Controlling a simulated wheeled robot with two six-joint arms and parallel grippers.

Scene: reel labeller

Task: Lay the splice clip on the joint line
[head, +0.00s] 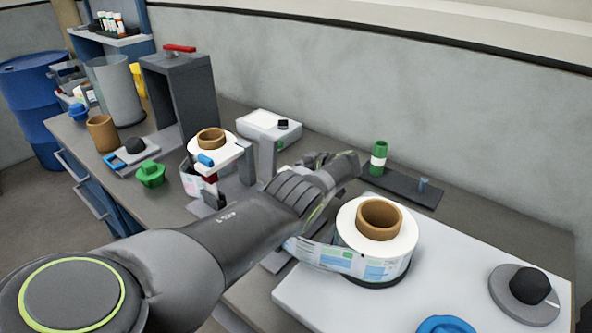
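My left arm comes in from the lower left and reaches over the middle of the bench. Its gripper (345,166) is near the dark mat (405,190) at the back; I cannot tell whether its fingers are open or shut, or whether they hold anything. A white label reel with a brown core (347,217) lies on the pale board (315,297), its printed label web (318,252) running left behind my arm. A smaller reel (224,149) sits on the labeller at the left. I cannot make out the splice clip or the joint line for sure. My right gripper is not in view.
A green cylinder with a white band (378,162) and a small blue-grey peg (424,185) stand on the mat. A black-knobbed disc (523,292) is at right. A blue object (445,325) is at the bottom edge. A green knob (150,175) and brown cup (103,134) stand left.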

